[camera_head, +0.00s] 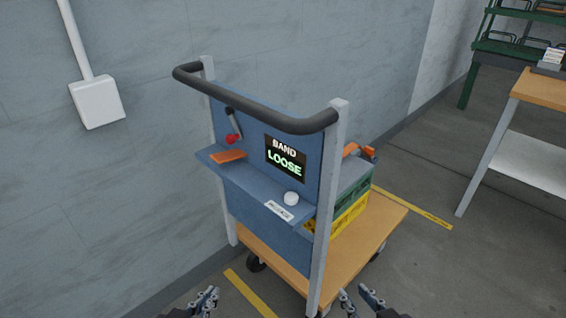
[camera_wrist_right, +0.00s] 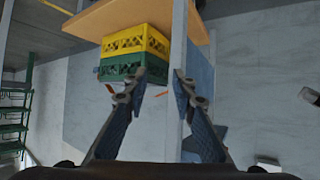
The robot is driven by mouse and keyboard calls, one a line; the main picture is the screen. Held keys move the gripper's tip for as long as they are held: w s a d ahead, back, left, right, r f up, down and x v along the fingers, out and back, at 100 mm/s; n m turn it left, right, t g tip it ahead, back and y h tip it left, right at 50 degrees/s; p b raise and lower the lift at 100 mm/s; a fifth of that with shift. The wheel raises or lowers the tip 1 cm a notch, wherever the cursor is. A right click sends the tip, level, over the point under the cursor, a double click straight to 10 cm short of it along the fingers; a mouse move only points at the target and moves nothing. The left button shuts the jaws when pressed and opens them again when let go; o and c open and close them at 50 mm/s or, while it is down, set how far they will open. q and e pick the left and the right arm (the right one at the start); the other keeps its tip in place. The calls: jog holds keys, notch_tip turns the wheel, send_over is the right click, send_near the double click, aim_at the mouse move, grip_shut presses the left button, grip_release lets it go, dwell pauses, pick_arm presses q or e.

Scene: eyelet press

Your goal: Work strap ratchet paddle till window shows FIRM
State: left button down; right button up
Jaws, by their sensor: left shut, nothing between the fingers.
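A blue panel on a cart carries a dark window (camera_head: 285,157) that reads BAND LOOSE. To its left is a dark lever with a red knob (camera_head: 233,139). An orange paddle-like piece (camera_head: 228,156) lies on the panel's small shelf (camera_head: 250,187) below the lever; I cannot tell which is the ratchet paddle. Orange strap hardware (camera_head: 369,153) shows above the crates behind the panel. My left gripper (camera_head: 207,299) is shut and empty at the bottom edge, apart from the cart. My right gripper (camera_head: 358,294) is open and empty at the cart's lower front; its spread fingers also show in the right wrist view (camera_wrist_right: 160,78).
A black handlebar (camera_head: 255,113) and grey posts (camera_head: 330,200) frame the panel. A white knob (camera_head: 291,198) and a label (camera_head: 279,211) are on the shelf. Green and yellow crates (camera_head: 350,213) sit on the wooden deck (camera_head: 383,225). A workbench (camera_head: 540,90) stands at right.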

dwell(0.5)
grip_shut()
dwell(1.2)
